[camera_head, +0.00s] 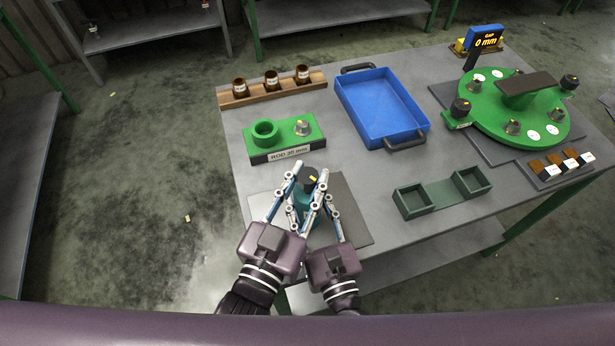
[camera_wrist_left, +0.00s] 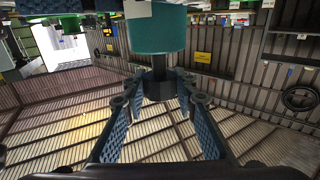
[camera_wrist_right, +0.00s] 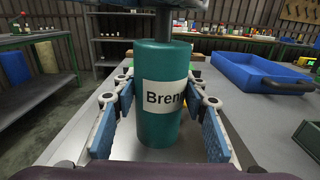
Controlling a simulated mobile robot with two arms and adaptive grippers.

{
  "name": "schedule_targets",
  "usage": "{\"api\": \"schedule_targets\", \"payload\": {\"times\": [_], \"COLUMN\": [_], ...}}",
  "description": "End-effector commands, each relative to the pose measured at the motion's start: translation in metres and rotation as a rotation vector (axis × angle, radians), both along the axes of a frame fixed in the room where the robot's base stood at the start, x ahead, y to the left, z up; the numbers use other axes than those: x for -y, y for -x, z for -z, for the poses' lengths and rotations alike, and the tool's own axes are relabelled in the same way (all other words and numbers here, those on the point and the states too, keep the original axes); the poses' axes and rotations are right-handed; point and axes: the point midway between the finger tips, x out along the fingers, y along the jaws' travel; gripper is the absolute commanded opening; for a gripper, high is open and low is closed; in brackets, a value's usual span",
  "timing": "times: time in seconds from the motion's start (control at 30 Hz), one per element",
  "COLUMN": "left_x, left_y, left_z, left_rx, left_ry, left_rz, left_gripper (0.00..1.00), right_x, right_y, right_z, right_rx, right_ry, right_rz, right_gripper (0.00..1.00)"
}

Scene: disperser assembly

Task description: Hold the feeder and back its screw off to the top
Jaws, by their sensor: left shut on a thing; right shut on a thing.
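The feeder is a teal cylinder (camera_head: 303,201) standing upright above a grey mat at the table's front edge. Its white label reading "Bren" (camera_wrist_right: 163,95) faces the right wrist camera. A dark screw shaft (camera_wrist_left: 158,65) rises from the body to a dark knob (camera_head: 311,175) with a yellow mark. My left gripper (camera_head: 311,177) is shut on the knob (camera_wrist_left: 157,88), which shows upside down in the left wrist view. My right gripper (camera_head: 312,207) is shut around the teal body, as the right wrist view also shows (camera_wrist_right: 160,98). Fingers hide much of the feeder in the head view.
A green rod block (camera_head: 285,139) stands behind the feeder, with a bottle rack (camera_head: 270,90) farther back. A blue tray (camera_head: 385,105) and an empty green holder (camera_head: 440,194) are to the right. A round green station (camera_head: 545,108) stands far right.

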Motion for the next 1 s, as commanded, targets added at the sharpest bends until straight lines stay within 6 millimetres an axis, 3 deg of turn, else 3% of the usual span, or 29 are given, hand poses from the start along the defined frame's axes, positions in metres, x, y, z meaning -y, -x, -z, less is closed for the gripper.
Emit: {"api": "schedule_targets", "payload": {"times": [0.37, 0.4, 0.57, 1.0], "left_x": [-0.001, -0.001, -0.001, -0.004], "left_y": [-0.002, -0.002, -0.001, 0.009], "left_z": [-0.004, -0.004, -0.003, 0.001], "left_rx": [0.009, 0.009, 0.006, -0.001], "left_ry": [0.002, 0.002, 0.001, 0.0], "left_rz": [-0.006, -0.006, -0.005, -0.004], "left_gripper": [0.02, 0.27, 0.45, 0.45], "right_x": [-0.002, -0.002, -0.002, 0.0], "right_y": [0.002, 0.002, 0.002, 0.001], "right_z": [0.001, 0.001, 0.001, 0.001], "right_rx": [-0.002, -0.002, -0.003, -0.002], "right_ry": [0.004, 0.003, 0.002, 0.002], "right_rz": [-0.006, -0.006, -0.005, -0.001], "right_gripper": [0.0, 0.0, 0.0, 0.0]}}
